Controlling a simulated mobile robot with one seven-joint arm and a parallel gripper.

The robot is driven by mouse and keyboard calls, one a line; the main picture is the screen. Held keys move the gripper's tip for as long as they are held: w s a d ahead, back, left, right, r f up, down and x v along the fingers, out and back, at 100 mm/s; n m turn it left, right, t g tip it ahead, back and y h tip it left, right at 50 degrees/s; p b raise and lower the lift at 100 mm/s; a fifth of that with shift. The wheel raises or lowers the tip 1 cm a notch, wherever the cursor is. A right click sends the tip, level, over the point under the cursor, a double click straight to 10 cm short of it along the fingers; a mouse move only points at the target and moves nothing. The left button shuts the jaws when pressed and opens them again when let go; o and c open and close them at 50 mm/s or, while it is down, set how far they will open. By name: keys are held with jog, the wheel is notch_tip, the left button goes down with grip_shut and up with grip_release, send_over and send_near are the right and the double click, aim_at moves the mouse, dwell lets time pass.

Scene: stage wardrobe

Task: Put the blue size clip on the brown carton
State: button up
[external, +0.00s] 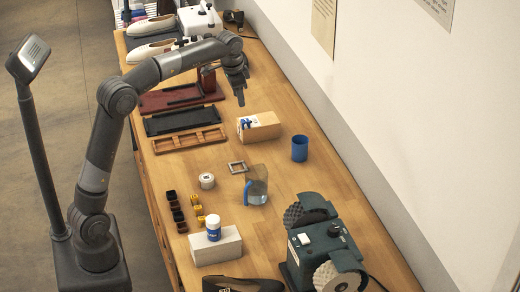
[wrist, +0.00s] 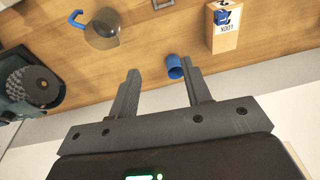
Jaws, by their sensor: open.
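The brown carton (external: 264,127) stands on the wooden table, with a white printed label on its near-left end; it also shows in the wrist view (wrist: 225,42). A small blue shape (external: 246,123) is at that labelled end, also in the wrist view (wrist: 228,17). It may be the blue size clip; I cannot tell whether it rests on the carton or is part of the label. My gripper (external: 240,100) is open and empty above the table, apart from the carton and just behind it in the external view. Its two spread fingers show in the wrist view (wrist: 161,80).
A blue cup (external: 300,149) stands right of the carton, and a clear jug (external: 258,187) with a blue handle nearer. A wooden tray (external: 190,139) lies left. A white box (external: 216,248) bears a bottle (external: 213,228). A green grinder (external: 325,249) stands at the near right.

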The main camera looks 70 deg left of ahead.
jog(key=s+d+r+t, duration=0.2)
jog(key=s+d, duration=1.2)
jog(key=s, duration=0.1)
jog(key=s+d+f+t, duration=0.1)
jog(key=s+d+f, duration=0.3)
jog(key=s, duration=0.4)
jog(key=s+d+f+t, duration=0.1)
jog(key=s+d+f, duration=0.3)
jog(key=s, duration=0.5)
notch_tip(320, 180, down, 3)
jog(key=shift+s+d+r+h, duration=0.2)
jog(key=shift+s+h, duration=0.1)
jog(key=shift+h, duration=0.1)
